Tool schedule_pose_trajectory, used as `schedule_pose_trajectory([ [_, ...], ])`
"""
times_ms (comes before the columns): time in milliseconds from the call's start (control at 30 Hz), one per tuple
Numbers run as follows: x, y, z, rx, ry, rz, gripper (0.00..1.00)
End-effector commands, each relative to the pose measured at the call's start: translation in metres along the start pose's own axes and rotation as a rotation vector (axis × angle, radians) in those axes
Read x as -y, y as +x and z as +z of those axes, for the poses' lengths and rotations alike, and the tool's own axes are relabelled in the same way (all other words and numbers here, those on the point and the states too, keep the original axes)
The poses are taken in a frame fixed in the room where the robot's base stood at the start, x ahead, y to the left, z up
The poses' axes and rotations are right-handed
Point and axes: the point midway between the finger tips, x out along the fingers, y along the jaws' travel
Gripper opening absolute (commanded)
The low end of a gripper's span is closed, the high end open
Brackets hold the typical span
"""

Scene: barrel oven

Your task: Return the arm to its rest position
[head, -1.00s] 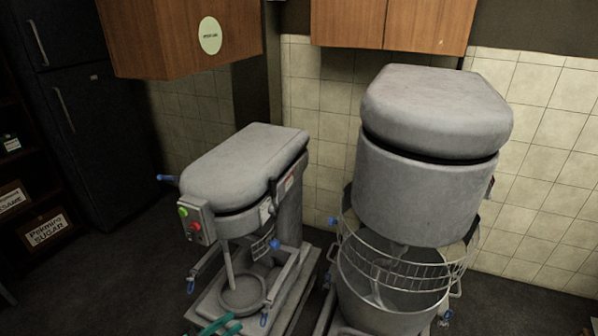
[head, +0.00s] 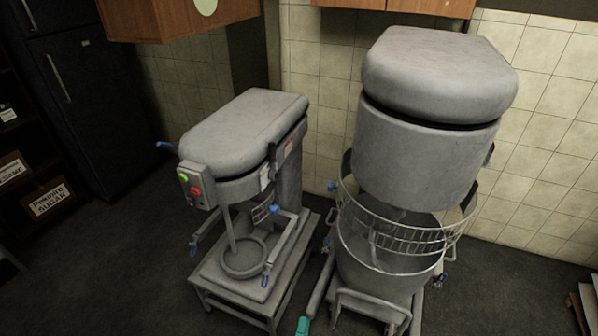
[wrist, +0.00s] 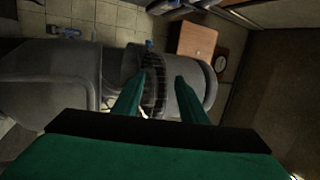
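My gripper (wrist: 165,92) shows in the wrist view as two green fingers with a clear gap between them. It is open and nothing is held. Beyond the fingers, the wrist view shows grey mixer bodies and a dark ring, turned sideways. In the head view only a small green tip of my gripper (head: 303,326) shows at the bottom edge, in front of the mixers. The rest of my arm is hidden below the frame.
A large grey mixer (head: 425,170) with a wire-guarded bowl stands at right. A smaller mixer (head: 240,135) stands left of it. A dark fridge (head: 85,105) and labelled boxes (head: 45,198) are at far left. Wooden cabinets (head: 180,20) hang above.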

Motion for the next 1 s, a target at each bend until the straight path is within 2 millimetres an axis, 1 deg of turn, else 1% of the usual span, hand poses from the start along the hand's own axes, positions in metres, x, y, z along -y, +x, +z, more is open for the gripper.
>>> schedule_pose_trajectory([
  [33,0.007,-0.014,-0.011,0.028,-0.066,0.013,0.39],
  [200,0.034,-0.053,-0.029,0.131,-0.289,0.052,0.39],
  [367,0.063,-0.091,-0.042,0.227,-0.498,0.091,0.39],
  [600,0.114,-0.142,-0.054,0.368,-0.806,0.151,0.39],
  [800,0.160,-0.176,-0.060,0.487,-1.056,0.206,0.39],
  [1000,0.204,-0.197,-0.065,0.598,-1.274,0.260,0.39],
])
